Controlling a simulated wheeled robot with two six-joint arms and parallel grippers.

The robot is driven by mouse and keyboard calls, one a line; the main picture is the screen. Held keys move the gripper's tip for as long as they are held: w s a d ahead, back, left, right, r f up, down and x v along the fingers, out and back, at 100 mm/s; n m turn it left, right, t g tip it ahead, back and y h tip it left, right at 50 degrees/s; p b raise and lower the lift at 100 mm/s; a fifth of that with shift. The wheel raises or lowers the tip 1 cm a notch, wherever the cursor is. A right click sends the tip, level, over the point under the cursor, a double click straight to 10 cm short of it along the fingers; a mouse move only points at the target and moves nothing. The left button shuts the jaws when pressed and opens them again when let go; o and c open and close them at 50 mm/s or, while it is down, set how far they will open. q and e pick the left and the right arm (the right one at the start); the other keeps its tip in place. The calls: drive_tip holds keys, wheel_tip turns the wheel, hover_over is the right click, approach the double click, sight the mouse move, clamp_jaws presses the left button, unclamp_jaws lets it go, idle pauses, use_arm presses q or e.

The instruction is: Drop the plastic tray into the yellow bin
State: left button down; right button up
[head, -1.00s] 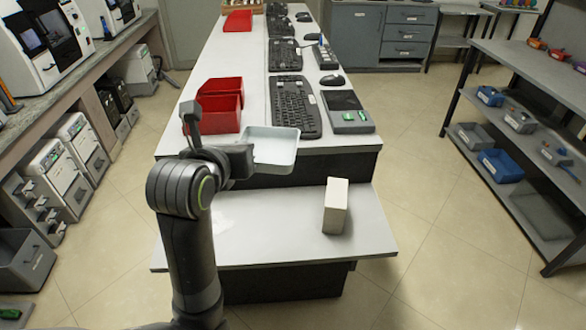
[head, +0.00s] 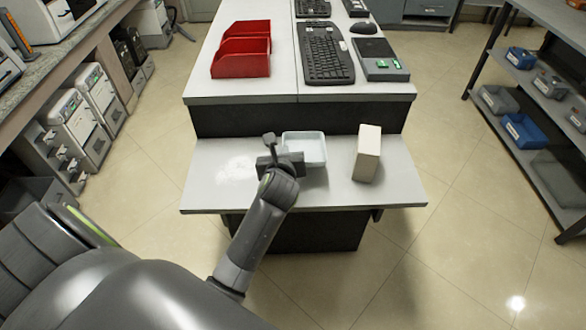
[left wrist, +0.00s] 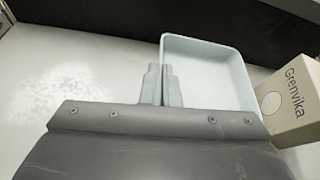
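The plastic tray, shallow and pale blue-white, shows in the head view (head: 316,149), over the lower white ledge beside a box. My left gripper (head: 280,160) is at its left side. In the left wrist view the two fingers of the left gripper (left wrist: 162,88) are close together with the left wall of the tray (left wrist: 222,72) between them. The tray looks empty and roughly level. I cannot tell whether its base touches the ledge. My right gripper is not in view. No yellow bin shows in either view.
A cream box (head: 367,154) stands on the ledge (head: 222,190), right of the tray. Red bins (head: 241,57), a black keyboard (head: 326,53) and a dark device (head: 381,60) are on the upper desk. Blue and grey bins fill the right rack (head: 555,107). Floor is clear on both sides.

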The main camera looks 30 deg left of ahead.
use_arm(q)
wheel_tip(320, 180, down, 2)
wheel_tip(320, 180, down, 3)
drive_tip(key=shift+b, duration=0.3)
drive_tip(key=shift+f, duration=0.35)
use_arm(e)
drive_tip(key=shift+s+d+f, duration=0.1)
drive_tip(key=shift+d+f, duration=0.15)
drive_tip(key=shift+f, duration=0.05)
use_arm(q)
drive_tip(key=shift+f, duration=0.15)
drive_tip(key=c, duration=1.7)
unclamp_jaws()
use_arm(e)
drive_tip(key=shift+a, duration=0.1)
